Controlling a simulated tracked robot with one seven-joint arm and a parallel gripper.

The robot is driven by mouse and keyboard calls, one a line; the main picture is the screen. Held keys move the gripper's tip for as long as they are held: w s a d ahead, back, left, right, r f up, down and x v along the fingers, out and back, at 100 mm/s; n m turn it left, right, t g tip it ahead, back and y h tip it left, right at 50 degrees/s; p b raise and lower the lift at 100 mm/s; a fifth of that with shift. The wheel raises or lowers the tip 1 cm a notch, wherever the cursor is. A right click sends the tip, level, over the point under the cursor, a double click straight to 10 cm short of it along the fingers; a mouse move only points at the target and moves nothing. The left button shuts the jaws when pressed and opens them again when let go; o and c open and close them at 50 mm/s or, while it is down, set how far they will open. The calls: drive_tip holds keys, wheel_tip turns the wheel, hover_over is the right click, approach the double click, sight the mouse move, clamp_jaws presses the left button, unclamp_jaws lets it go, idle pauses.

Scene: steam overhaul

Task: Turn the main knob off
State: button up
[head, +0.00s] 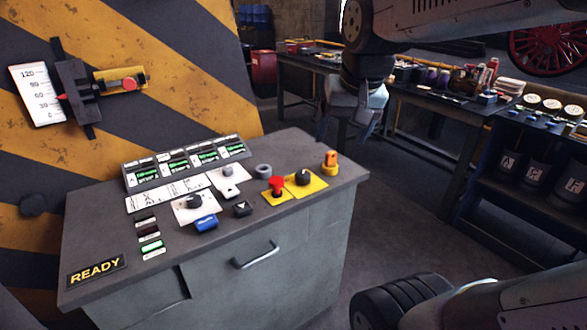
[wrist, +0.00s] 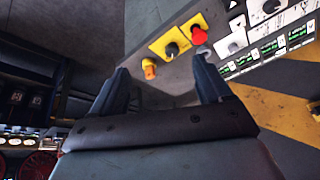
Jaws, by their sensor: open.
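A black knob (head: 303,178) sits on a yellow plate at the right of the grey control desk's top; I take it as the main knob, though no label is legible. It also shows in the wrist view (wrist: 172,49), beyond and between my fingertips. A red mushroom button (head: 277,184) stands just left of it on another yellow plate. My gripper (head: 346,138) hangs to the right of the desk, apart from the knob. Its two fingers (wrist: 160,65) are spread with nothing between them.
Lit green displays (head: 190,156) line the back. A striped panel with a gauge (head: 38,95) rises behind. Workbenches (head: 440,100) stand at right; floor between is clear.

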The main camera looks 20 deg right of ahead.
drive_tip(key=w+f+m+g, duration=0.2)
drive_tip(key=w+m, duration=0.3)
drive_tip(key=w, duration=0.6)
drive_tip(key=m+g, duration=0.2)
drive_tip(key=m, duration=0.3)
approach(302, 174)
wheel_tip(302, 174, down, 9)
drive_tip(key=shift+r, duration=0.1)
drive_tip(key=shift+c, duration=0.3)
